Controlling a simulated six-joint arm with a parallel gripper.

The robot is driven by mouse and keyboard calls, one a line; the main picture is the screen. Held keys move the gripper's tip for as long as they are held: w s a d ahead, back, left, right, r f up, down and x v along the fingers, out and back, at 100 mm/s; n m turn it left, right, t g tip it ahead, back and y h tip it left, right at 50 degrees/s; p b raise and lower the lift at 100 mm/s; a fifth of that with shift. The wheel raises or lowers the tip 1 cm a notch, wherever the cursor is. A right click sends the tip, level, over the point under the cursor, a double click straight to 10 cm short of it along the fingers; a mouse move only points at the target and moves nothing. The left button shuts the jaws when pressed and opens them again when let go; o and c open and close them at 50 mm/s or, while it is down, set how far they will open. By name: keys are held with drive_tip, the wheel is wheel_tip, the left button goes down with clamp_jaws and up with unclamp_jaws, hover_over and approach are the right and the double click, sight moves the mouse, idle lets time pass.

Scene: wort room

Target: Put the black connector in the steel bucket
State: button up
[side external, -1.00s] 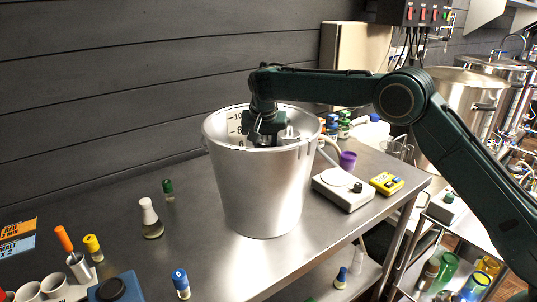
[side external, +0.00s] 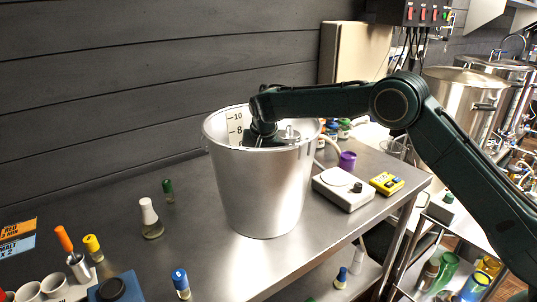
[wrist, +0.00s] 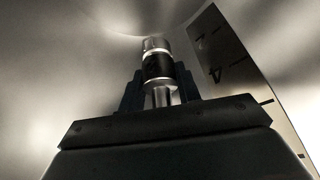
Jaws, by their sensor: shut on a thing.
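The steel bucket (side external: 258,195) stands upright on the steel table. My gripper (side external: 262,138) reaches down inside its rim, and the bucket wall hides the fingertips in the side view. In the wrist view my gripper (wrist: 160,95) is shut on the black connector (wrist: 158,66), a short cylinder with a black band and bright metal ends. The connector is between the dark fingers, inside the bucket, with the pale bucket wall (wrist: 60,60) around it. I cannot tell how far it is from the bucket floor.
A white scale strip with numbers (side external: 235,124) lies against the bucket's inner wall. A white scale (side external: 343,190), a yellow meter (side external: 387,183) and a purple cup (side external: 347,160) stand right of the bucket. Small bottles stand at left.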

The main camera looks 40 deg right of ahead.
drive_tip(key=shift+f, duration=0.6)
drive_tip(key=o, duration=0.9)
drive_tip(key=shift+r, duration=0.8)
drive_tip(key=v, duration=1.1)
drive_tip(key=shift+s+a+r, duration=0.1)
drive_tip(key=shift+s+r, duration=0.05)
drive_tip(key=shift+r, duration=0.15)
